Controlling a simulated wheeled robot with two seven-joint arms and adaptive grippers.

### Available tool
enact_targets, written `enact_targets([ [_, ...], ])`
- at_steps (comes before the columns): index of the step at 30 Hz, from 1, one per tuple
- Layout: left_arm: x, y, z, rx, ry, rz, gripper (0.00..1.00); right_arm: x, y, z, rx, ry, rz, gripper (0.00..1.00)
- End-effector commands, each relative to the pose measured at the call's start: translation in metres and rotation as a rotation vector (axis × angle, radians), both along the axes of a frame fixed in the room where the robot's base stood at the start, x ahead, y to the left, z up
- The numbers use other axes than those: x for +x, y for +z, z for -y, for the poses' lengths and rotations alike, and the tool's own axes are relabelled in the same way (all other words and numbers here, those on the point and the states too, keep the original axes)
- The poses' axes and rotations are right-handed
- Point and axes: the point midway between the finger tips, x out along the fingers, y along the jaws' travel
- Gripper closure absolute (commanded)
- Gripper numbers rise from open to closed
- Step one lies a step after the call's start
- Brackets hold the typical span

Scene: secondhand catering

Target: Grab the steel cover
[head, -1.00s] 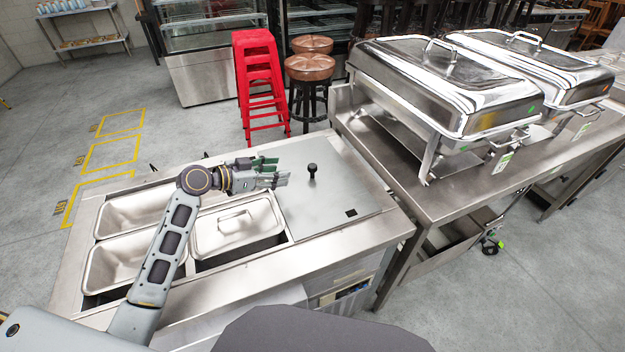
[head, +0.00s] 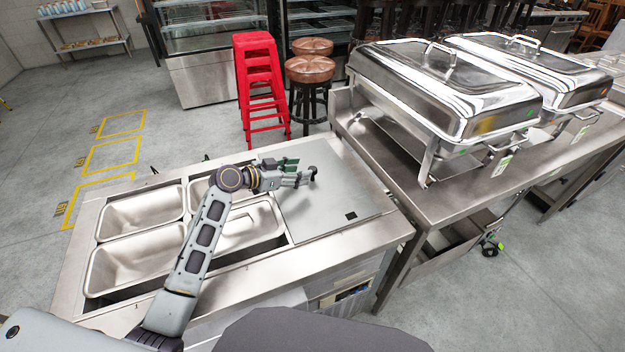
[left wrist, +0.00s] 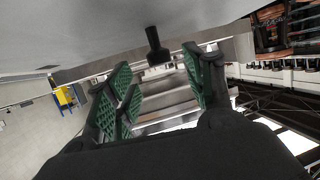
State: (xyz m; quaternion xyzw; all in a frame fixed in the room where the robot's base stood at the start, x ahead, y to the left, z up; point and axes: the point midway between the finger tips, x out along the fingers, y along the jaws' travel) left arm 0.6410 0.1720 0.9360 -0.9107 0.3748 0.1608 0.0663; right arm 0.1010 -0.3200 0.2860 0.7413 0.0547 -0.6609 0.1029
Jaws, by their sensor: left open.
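The steel cover (head: 345,195) is a flat plate lying on the right part of the counter well, with an upright black knob (head: 313,172) on it. In the left wrist view the cover (left wrist: 100,25) fills the top, and the knob (left wrist: 156,46) stands out from it. My left gripper (head: 297,172) is open just above the cover, close to the knob on its left. In the left wrist view the knob lines up with the gap between the green-padded fingers (left wrist: 165,78). I see no clear contact. My right gripper is not in view.
A side table (head: 440,200) with chafing dishes (head: 450,90) stands to the right. Red stools (head: 262,85) stand behind.

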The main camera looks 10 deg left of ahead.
Motion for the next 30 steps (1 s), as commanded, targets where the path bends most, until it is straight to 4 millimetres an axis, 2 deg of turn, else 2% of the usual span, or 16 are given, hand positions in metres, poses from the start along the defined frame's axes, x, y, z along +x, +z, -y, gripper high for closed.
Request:
enact_targets([
  [5, 0.006, -0.003, 0.007, -0.001, -0.001, -0.001, 0.47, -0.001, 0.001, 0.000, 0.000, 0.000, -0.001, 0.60],
  [20, 0.009, -0.005, 0.010, -0.001, -0.001, -0.001, 0.47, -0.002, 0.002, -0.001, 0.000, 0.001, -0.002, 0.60],
  [30, 0.028, -0.015, 0.029, -0.002, -0.002, 0.000, 0.47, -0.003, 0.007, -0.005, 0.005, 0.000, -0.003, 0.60],
])
